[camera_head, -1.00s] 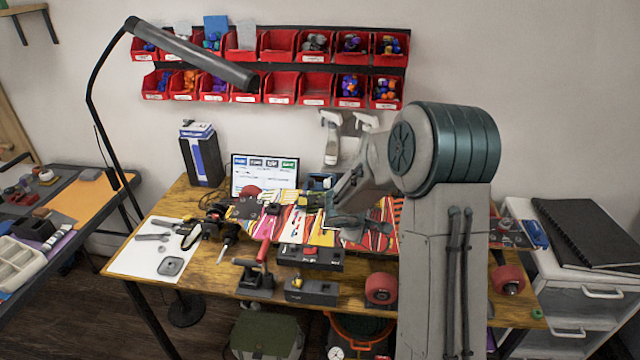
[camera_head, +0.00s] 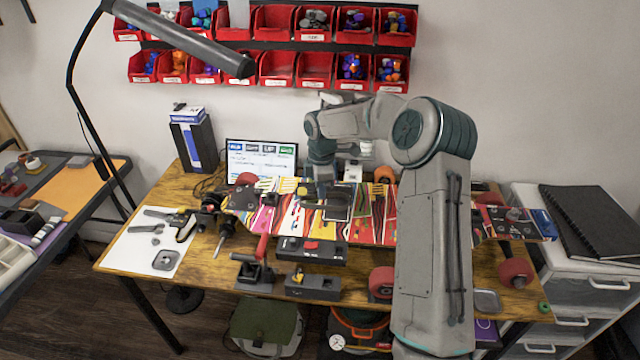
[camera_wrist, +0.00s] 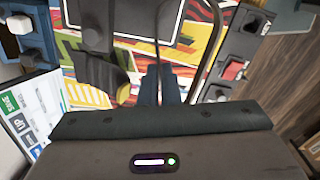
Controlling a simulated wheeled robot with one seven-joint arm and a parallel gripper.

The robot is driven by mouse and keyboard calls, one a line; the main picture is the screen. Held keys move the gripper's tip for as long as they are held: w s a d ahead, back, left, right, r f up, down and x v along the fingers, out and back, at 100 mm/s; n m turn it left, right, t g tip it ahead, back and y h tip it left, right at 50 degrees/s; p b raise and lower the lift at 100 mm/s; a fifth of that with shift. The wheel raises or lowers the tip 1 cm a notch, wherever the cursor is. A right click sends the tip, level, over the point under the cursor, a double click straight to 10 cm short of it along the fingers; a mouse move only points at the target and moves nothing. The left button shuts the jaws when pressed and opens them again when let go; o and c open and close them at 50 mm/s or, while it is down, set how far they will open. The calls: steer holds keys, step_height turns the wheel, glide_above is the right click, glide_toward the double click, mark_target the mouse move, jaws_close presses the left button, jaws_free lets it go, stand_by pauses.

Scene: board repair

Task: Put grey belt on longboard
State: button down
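The longboard (camera_head: 375,215) lies across the workbench, its deck covered in red, yellow and white graphics; my arm hides part of it. My gripper (camera_head: 322,188) is over the left-middle part of the deck. In the wrist view its two fingers (camera_wrist: 161,88) are close together. A thin grey band, which looks like the grey belt (camera_wrist: 212,40), curves up from beside the fingers in front of the deck. In the head view a dark grey shape below the gripper blends with it, so I cannot tell whether the belt touches the deck.
A white sheet (camera_head: 135,252) with small parts and tools lies at the bench's left. A tablet screen (camera_head: 262,160) stands behind the board. Black tool holders (camera_head: 312,288) and a red wheel (camera_head: 381,283) are in front of it. A lamp arm (camera_head: 180,38) hangs at upper left.

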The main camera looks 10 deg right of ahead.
mark_target(321, 214)
steer(key=shift+w+d, duration=0.1)
steer(key=shift+w, duration=0.1)
steer(key=shift+d+f+b, duration=0.1)
steer(key=shift+f+b, duration=0.95)
steer(key=shift+f, duration=0.25)
steer(key=shift+f+b, duration=0.95)
steer(key=shift+f, duration=0.45)
steer(key=shift+a+f, duration=0.2)
steer(key=shift+f, duration=0.35)
steer(key=c, duration=1.6)
jaws_free()
steer(key=shift+c, duration=1)
steer(key=shift+r, duration=0.1)
